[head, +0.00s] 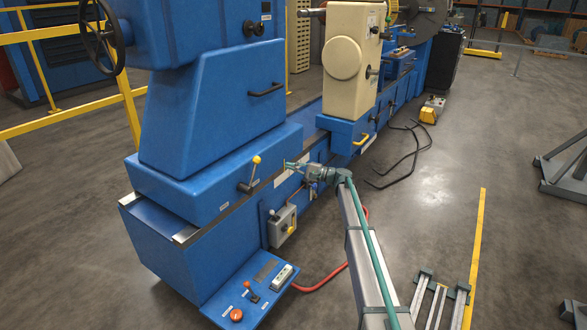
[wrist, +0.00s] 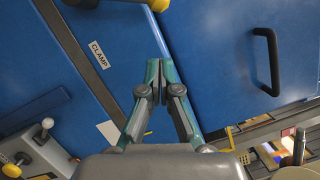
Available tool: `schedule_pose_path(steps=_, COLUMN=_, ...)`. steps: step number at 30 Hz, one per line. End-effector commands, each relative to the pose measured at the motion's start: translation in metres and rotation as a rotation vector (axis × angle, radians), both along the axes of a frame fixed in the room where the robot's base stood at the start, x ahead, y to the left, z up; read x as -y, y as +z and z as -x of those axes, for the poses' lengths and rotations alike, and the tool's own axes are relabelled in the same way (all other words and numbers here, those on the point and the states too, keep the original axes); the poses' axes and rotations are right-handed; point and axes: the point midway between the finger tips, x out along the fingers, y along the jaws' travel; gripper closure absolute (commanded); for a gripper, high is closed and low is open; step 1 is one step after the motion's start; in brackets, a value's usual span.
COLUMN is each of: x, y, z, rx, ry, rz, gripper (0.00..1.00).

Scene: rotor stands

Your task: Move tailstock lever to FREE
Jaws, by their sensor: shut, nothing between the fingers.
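The tailstock lever (head: 250,176) is a short metal arm with a yellow ball knob, on the front face of the blue tailstock (head: 215,120) in the head view. It leans up and slightly right. In the wrist view its yellow knob (wrist: 158,4) is cut by the top edge. My gripper (head: 288,164) is to the right of the lever, apart from it, with its teal fingers pointing toward it. In the wrist view my gripper (wrist: 159,68) is shut and empty, with its fingertips together. A CLAMP label (wrist: 99,54) is readable there; no FREE label is readable.
A black handle (head: 266,90) is on the tailstock. A grey control box (head: 283,226) hangs below the rail, and a blue control panel (head: 250,285) with buttons is in front. A red hose (head: 325,282) runs beneath my arm. Open floor lies to the right.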

Motion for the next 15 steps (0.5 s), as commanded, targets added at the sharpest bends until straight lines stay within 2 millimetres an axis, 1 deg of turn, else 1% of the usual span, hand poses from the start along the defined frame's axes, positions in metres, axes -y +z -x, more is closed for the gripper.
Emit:
schedule_pose_path(steps=1, x=-0.010, y=0.001, z=-0.004, rx=0.000, ry=0.002, rz=-0.001, gripper=1.00)
schedule_pose_path(steps=3, x=-0.024, y=0.002, z=-0.007, rx=0.000, ry=0.002, rz=0.000, gripper=1.00)
schedule_pose_path(steps=10, x=-0.065, y=0.006, z=-0.019, rx=0.000, ry=0.001, rz=0.001, gripper=1.00)
schedule_pose_path(steps=12, x=-0.074, y=0.011, z=-0.009, rx=0.000, ry=0.001, rz=0.000, gripper=1.00)
schedule_pose_path(steps=15, x=-0.084, y=0.015, z=-0.004, rx=0.000, ry=0.000, rz=0.000, gripper=1.00)
